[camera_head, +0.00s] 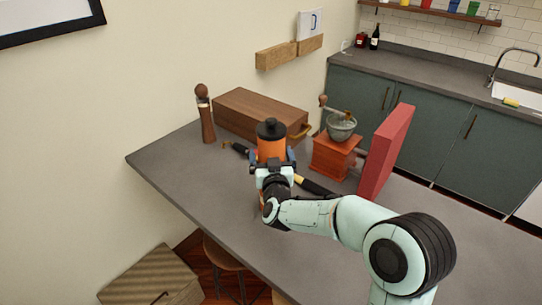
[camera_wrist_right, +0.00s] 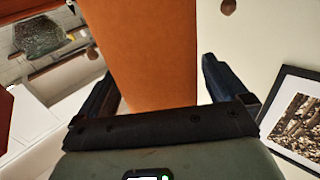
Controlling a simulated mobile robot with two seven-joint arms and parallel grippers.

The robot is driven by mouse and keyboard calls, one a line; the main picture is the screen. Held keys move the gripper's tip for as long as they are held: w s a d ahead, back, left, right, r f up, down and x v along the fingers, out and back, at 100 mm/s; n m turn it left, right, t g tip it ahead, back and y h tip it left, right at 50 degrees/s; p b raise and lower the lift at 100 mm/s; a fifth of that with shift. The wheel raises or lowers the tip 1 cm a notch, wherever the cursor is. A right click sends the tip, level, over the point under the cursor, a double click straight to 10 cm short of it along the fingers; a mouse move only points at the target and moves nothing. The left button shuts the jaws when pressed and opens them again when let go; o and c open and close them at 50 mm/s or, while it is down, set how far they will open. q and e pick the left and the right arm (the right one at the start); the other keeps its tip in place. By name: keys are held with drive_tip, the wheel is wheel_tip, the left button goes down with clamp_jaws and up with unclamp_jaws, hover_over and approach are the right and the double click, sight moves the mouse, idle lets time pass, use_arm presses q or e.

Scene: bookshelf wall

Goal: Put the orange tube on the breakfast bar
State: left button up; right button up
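The orange tube (camera_head: 271,149), with a black cap, is upright or nearly so over the grey breakfast bar (camera_head: 215,185). My right gripper (camera_head: 273,157) is around it, with one finger on each side. My left gripper is not in view.
A wooden box (camera_head: 255,113) and a pepper mill (camera_head: 206,118) stand behind the tube. A coffee grinder (camera_head: 335,155) and a red board (camera_head: 388,150) stand to its right. A black-handled item (camera_head: 313,187) lies close by. The bar's left part is clear.

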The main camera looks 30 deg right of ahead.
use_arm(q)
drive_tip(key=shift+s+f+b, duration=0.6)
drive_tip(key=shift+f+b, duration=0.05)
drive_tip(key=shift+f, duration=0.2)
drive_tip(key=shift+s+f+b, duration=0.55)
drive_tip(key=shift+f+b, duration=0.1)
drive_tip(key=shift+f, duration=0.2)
use_arm(e)
drive_tip(key=v, duration=1.2)
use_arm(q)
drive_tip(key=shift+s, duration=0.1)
